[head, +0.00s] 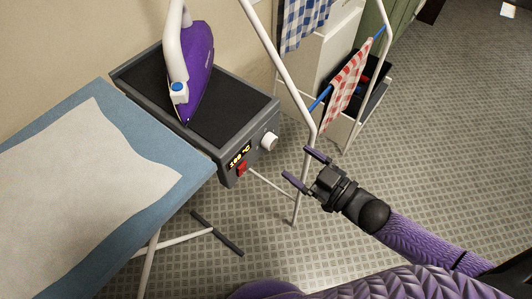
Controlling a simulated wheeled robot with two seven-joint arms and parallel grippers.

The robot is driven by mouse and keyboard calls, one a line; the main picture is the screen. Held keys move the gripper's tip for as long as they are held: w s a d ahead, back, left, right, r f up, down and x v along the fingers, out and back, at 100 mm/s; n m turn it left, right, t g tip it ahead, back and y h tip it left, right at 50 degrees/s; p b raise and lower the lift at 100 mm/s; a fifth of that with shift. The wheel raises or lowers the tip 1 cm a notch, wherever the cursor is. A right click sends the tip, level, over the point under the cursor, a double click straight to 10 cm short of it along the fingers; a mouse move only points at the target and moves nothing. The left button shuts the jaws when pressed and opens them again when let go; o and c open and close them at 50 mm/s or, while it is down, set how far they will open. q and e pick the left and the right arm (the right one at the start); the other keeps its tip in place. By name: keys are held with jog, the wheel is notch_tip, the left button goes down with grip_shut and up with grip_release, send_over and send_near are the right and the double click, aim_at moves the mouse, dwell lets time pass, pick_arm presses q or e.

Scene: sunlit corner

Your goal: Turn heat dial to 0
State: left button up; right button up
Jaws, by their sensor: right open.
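The heat dial (269,140) is a white round knob on the front face of a dark grey heating station (262,112). A small lit display (239,156) left of the dial seems to read 100 °C. A red switch (242,168) sits below the display. A purple and white iron (196,72) stands on the station's black top. My right gripper (306,166) is open and empty, to the right of and below the dial in the picture, apart from it. My left gripper is not in view.
An ironing board (198,160) with a pale cloth (90,165) is at the left. A white drying rack frame (300,97) rises close behind my right gripper, with a red checked cloth (349,78). The tiled floor at right is clear.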

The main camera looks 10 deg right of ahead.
aim_at(273, 144)
jog(key=b+x, duration=0.1)
jog(key=x, duration=0.5)
jog(key=shift+d+f, duration=0.1)
jog(key=shift+w+a+b, duration=0.3)
jog(key=shift+w, duration=0.2)
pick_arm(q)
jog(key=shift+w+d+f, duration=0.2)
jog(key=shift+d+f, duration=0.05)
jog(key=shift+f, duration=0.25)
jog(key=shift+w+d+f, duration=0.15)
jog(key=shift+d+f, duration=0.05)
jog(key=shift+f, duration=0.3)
pick_arm(e)
jog(key=c, duration=0.7)
grip_shut()
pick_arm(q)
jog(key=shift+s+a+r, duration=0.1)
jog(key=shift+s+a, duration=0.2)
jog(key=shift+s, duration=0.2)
